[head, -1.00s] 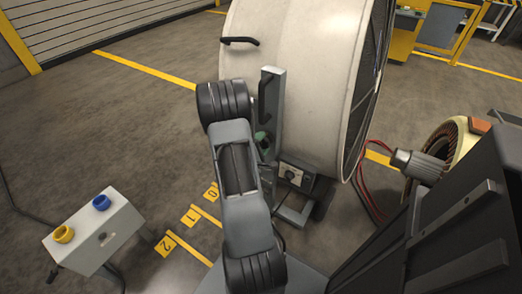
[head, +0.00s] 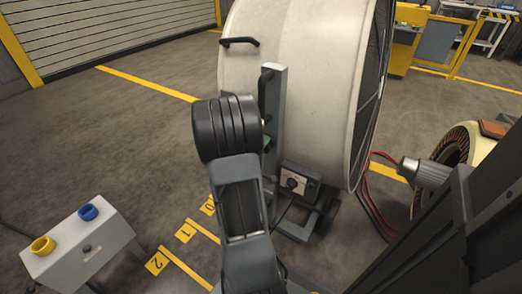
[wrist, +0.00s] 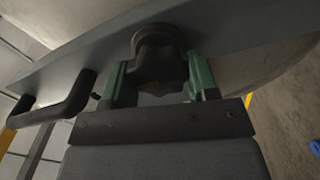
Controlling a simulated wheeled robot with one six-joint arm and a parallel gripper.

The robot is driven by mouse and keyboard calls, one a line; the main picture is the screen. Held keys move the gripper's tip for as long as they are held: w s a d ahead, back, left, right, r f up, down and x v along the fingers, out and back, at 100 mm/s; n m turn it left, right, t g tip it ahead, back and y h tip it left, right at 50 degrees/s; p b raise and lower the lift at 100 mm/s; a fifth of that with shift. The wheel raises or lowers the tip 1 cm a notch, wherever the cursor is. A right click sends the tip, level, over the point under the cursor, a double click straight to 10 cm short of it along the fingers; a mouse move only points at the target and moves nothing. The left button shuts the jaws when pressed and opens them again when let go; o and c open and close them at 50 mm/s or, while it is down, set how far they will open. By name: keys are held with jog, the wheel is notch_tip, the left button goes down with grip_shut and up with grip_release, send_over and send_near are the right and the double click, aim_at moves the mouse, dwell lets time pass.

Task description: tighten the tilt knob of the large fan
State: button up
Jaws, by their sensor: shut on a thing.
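The large fan (head: 305,90) is a big pale drum on a grey upright stand (head: 274,105) with a black handle. The tilt knob (wrist: 158,55) is a dark lobed knob on the grey stand bar in the wrist view. My gripper (wrist: 158,78) has its green fingers on either side of the knob and is shut on it. In the head view, my arm hides the knob, and only a bit of green finger (head: 267,143) shows beside the stand.
A small control box with a dial (head: 295,184) sits low on the stand. A console with blue and yellow buttons (head: 80,240) stands at the left. Floor markings (head: 187,232) are at the lower left.

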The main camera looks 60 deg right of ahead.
jog(key=shift+w+r, duration=0.1)
jog(key=shift+r, duration=0.05)
jog(key=o, duration=0.9)
jog(key=shift+o, duration=0.2)
jog(key=a+p, duration=0.9)
jog(key=a, duration=0.4)
jog(key=shift+a+p, duration=0.35)
jog(key=shift+a, duration=0.05)
